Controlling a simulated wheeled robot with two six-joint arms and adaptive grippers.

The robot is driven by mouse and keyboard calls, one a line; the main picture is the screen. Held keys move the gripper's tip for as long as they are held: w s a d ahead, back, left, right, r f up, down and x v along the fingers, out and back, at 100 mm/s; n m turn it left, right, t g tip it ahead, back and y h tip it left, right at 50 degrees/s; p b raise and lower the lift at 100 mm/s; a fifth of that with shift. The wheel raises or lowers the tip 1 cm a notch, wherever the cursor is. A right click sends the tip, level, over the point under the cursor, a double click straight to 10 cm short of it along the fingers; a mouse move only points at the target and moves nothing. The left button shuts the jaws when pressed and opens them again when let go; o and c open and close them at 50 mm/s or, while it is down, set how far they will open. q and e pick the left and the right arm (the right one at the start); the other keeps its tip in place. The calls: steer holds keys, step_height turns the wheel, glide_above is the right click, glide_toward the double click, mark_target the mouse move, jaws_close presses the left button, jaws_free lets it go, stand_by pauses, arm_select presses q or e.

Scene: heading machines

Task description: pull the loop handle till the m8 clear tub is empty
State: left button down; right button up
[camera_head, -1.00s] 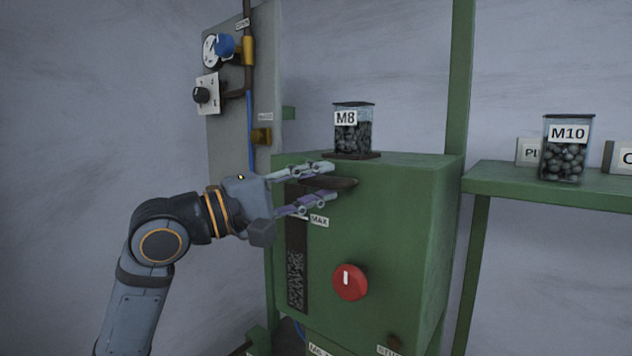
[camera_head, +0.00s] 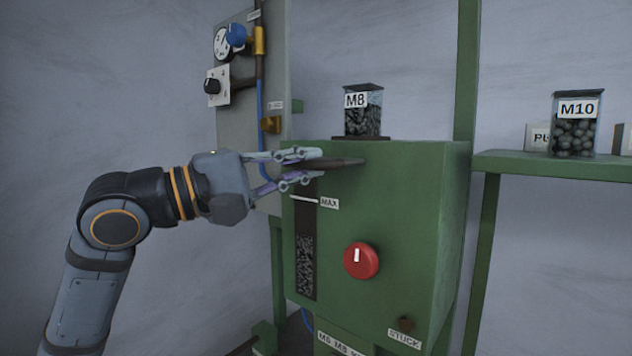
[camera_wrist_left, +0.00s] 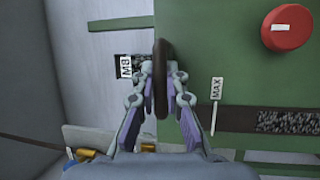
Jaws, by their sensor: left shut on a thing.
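The M8 clear tub (camera_head: 375,122) stands on top of the green machine (camera_head: 400,200) and holds dark pieces; its M8 label also shows in the left wrist view (camera_wrist_left: 125,67). The dark brown loop handle (camera_head: 345,162) sticks out near the top of the machine's front. My left gripper (camera_head: 318,165) comes from the left and is shut on this handle. In the left wrist view the handle (camera_wrist_left: 162,70) runs between the two fingers. My right gripper is not in view.
Below the handle are a sight window (camera_head: 306,260) with dark pieces below its MAX mark, and a red knob (camera_head: 361,260). A grey panel (camera_head: 240,130) with dials is behind my arm. The M10 tub (camera_head: 575,130) stands on a green shelf (camera_head: 560,167) at right.

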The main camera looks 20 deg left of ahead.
arm_select(q)
steer(key=shift+s, duration=0.35)
steer(key=shift+w, duration=0.1)
steer(key=shift+w+a, duration=0.1)
steer(key=c, duration=1.4)
jaws_free()
steer(key=shift+o, duration=0.2)
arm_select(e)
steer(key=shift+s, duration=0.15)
arm_select(q)
steer(key=shift+r, duration=0.1)
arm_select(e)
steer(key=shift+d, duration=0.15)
